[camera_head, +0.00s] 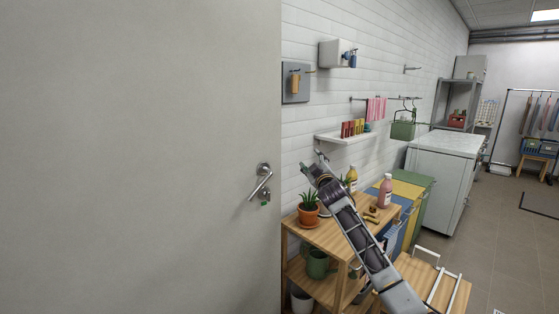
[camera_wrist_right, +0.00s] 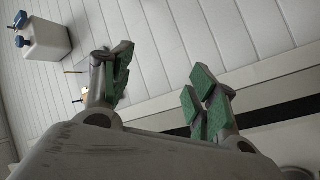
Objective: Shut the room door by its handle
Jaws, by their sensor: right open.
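The room door is a large plain grey panel (camera_head: 130,150) filling the left half of the head view. Its silver lever handle (camera_head: 261,181) sits near the door's right edge and slants down to the left. A small lock piece with a green spot is just below it. My right gripper (camera_head: 314,164) is to the right of the handle, apart from it, in front of the white tiled wall. In the right wrist view its green-padded fingers (camera_wrist_right: 163,88) are spread with nothing between them. My left gripper is out of view.
A wooden shelf unit (camera_head: 322,236) with a potted plant (camera_head: 308,212) and bottles stands below my right arm. A small wall shelf (camera_head: 345,138) is behind the gripper. A white cabinet (camera_head: 445,165) stands farther back. Open tiled floor (camera_head: 495,235) lies at right.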

